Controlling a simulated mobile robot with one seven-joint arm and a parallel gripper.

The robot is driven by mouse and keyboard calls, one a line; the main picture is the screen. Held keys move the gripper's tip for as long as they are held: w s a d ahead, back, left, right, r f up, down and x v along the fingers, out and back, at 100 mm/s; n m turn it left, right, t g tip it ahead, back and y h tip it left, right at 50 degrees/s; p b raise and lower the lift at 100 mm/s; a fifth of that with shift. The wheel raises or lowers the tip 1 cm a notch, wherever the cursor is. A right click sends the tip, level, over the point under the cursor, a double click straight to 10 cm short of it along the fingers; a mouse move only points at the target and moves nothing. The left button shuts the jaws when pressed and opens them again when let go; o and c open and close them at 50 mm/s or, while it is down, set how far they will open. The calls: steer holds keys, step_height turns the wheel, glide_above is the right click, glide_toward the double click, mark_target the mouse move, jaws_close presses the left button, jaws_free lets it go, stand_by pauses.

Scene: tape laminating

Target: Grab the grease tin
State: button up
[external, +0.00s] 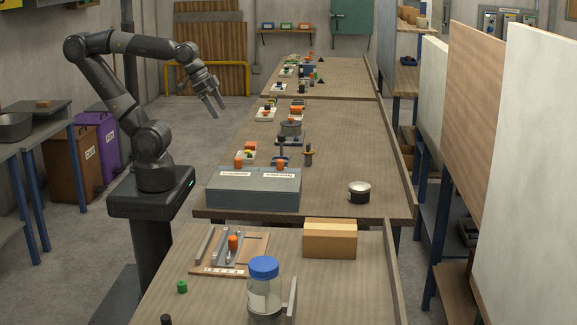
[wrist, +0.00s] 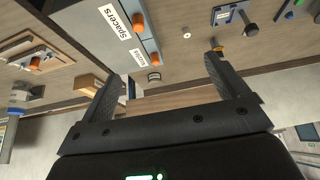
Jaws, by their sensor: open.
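The round tin (external: 359,191), dark-sided with a pale lid, stands upright on the middle bench, near its front right corner. I take it to be the grease tin; no label is readable. It also shows small in the wrist view (wrist: 154,77), between the fingers in the picture but well beyond them. My gripper (external: 216,109) is open and empty, raised in the air left of the bench, far from the tin and touching nothing.
A grey two-part labelled bin (external: 253,192) with orange knobs stands left of the tin. A cardboard box (external: 330,241) and a blue-lidded jar (external: 264,285) stand on the nearer bench. A raised edge (external: 397,170) runs along the bench's right side. The bench around the tin is clear.

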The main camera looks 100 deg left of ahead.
steer(key=w+d+r, duration=0.1)
steer(key=w+r, duration=0.1)
steer(key=w, duration=1)
steer(key=g, duration=0.1)
glide_above(358, 185)
steer(key=s, duration=0.4)
step_height(358, 185, down, 16)
steer(key=x, duration=1)
steer(key=shift+w+f, duration=0.3)
steer(key=shift+w, duration=0.05)
steer(key=shift+c, duration=0.3)
steer(key=c, duration=1)
steer(key=shift+c, duration=0.6)
